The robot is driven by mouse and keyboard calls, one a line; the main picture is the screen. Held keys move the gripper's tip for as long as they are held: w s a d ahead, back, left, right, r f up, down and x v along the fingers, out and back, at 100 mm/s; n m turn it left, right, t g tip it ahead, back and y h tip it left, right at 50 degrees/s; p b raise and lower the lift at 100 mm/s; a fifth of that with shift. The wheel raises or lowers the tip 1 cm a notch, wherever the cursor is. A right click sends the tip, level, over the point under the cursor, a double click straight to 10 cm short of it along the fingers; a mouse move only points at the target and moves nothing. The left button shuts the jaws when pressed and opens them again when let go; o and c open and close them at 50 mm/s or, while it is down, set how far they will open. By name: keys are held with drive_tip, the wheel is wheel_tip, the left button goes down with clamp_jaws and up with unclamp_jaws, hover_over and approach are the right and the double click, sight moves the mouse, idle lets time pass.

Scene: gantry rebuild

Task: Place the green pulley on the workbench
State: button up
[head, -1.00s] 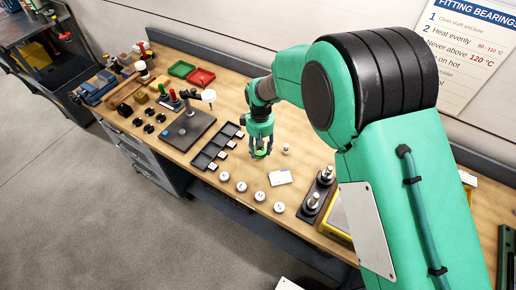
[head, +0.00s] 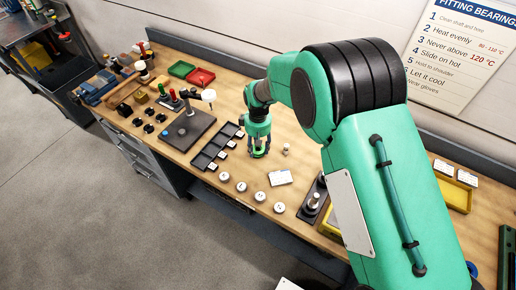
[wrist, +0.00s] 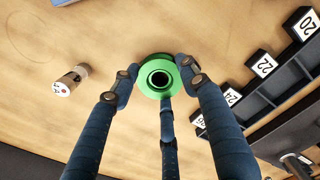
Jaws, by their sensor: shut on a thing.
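The green pulley (wrist: 160,77) is a round green disc with a dark centre bore, seen in the wrist view. My gripper (wrist: 158,85) is shut on it, with dark blue fingers around its rim. In the head view my gripper (head: 257,152) is low over the wooden workbench (head: 290,148), right of the black slotted rack; the pulley is hardly visible there. I cannot tell whether the pulley touches the bench top.
A black rack (head: 215,148) with number tags lies to the left of my gripper. Several round silver discs and a white card (head: 280,177) lie nearer the front edge. Bare wood surrounds the gripper.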

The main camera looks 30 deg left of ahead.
sight(258, 149)
drive_tip(key=shift+f, duration=0.25)
drive_tip(key=shift+f, duration=0.15)
drive_tip(key=o, duration=1.3)
drive_tip(key=shift+c, duration=0.2)
wheel_tip(258, 149, up, 12)
drive_tip(key=shift+p, duration=0.45)
drive_tip(key=shift+r, duration=0.2)
